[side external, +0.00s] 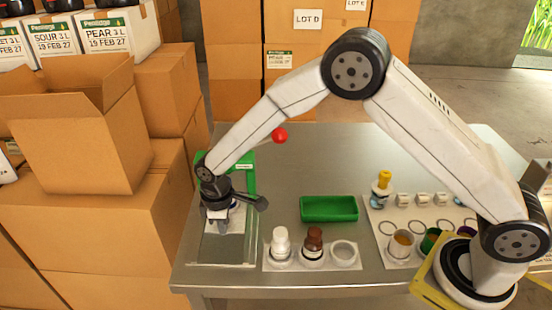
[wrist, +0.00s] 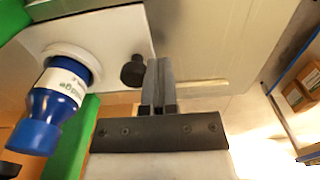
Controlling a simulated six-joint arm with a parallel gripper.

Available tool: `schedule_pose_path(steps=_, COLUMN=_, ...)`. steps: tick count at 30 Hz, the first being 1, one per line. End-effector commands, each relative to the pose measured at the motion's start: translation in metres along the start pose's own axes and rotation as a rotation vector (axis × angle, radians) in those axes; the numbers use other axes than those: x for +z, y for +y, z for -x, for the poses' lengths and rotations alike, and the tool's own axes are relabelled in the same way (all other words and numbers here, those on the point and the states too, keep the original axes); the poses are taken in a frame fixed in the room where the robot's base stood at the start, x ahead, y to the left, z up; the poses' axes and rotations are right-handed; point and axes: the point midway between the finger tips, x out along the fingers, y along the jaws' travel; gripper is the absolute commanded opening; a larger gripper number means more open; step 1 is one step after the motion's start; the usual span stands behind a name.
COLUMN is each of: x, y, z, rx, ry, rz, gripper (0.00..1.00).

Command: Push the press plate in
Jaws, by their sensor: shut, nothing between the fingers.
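The press plate (wrist: 120,30) is a white plate, with a black knob (wrist: 133,72) near its edge in the wrist view. A blue bottle (wrist: 58,95) with a white label sits in a white ring on it. My gripper (wrist: 158,70) is shut and empty, its fingertips just right of the knob and close to the plate's edge. I cannot tell whether they touch. In the side view my gripper (side external: 218,220) is low over the press at the table's left end, and hides most of the plate and bottle. The green press frame (side external: 251,178) stands behind it.
A red ball (side external: 280,135) tops the press lever. Right of the press, a white holder (side external: 272,264) carries a white and a brown bottle. A green tray (side external: 329,208) lies behind it. A board with cups (side external: 402,243) is farther right. Cardboard boxes (side external: 95,225) stand left of the table.

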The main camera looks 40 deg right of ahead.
Motion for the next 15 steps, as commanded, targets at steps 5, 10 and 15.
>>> schedule_pose_path(steps=5, x=0.0, y=0.009, z=0.0, rx=0.001, ry=0.001, rz=-0.001, gripper=0.0)
schedule_pose_path(steps=10, x=0.0, y=0.018, z=0.0, rx=0.0, ry=0.0, rz=-0.001, gripper=0.0)
schedule_pose_path(steps=15, x=0.0, y=0.026, z=0.0, rx=0.0, ry=0.001, rz=-0.001, gripper=0.0)
